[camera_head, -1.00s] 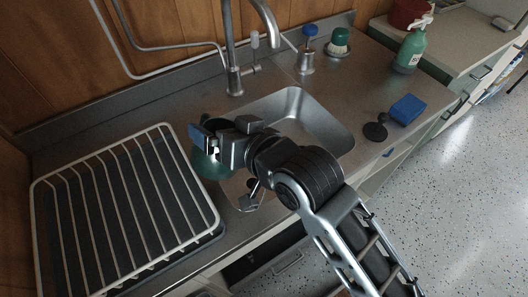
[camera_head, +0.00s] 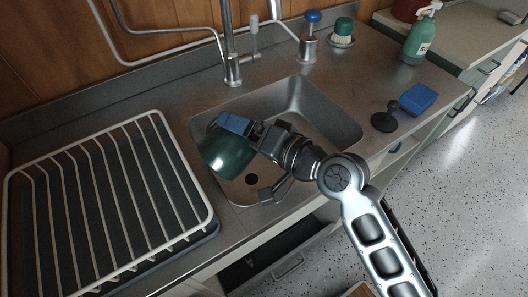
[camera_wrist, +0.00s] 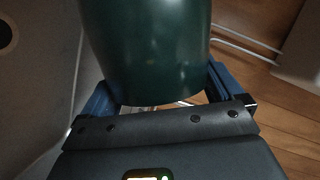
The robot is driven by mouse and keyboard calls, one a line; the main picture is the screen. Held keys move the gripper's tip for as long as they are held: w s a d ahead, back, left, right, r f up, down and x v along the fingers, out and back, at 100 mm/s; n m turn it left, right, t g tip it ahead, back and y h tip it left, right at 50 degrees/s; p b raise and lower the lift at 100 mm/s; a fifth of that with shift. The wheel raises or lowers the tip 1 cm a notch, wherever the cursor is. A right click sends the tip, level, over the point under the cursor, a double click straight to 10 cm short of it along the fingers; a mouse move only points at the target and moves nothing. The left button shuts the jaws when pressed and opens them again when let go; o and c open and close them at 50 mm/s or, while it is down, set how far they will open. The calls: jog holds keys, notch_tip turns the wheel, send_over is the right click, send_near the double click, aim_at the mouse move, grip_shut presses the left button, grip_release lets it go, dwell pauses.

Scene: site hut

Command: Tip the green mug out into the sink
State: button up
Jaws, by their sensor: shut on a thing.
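The green mug (camera_head: 226,155) is over the left part of the sink in the head view, tilted. My gripper (camera_head: 236,126) is shut on it, with a blue finger along its upper side. In the wrist view the mug (camera_wrist: 148,45) fills the top middle, between the two blue fingers of my gripper (camera_wrist: 158,92). Its opening and any contents are hidden. The steel sink (camera_head: 322,122) lies below and to the right, with its dark drain hole (camera_head: 252,180) just below the mug.
A white wire dish rack (camera_head: 110,205) stands left of the sink. The tap (camera_head: 230,60) rises behind it. A soap dispenser (camera_head: 309,40), a green-topped brush (camera_head: 342,32), a green spray bottle (camera_head: 417,40), a black plug (camera_head: 384,121) and a blue sponge (camera_head: 418,99) stand around the back and right.

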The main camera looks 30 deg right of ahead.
jog(key=shift+d+m, duration=0.2)
jog(key=shift+m, duration=0.2)
jog(key=shift+d+r+m+t+y+b, duration=0.1)
jog(key=shift+d+m+t+y+b, duration=0.15)
jog(key=shift+m+b, duration=0.3)
jog(key=shift+d+r+m+t+y+b, duration=0.2)
jog(key=shift+d+m+t+y+b, duration=0.2)
jog(key=shift+d+m+b, duration=0.55)
jog(key=shift+d+m+t+b, duration=0.4)
jog(key=shift+m+b, duration=0.25)
jog(key=shift+m, duration=0.45)
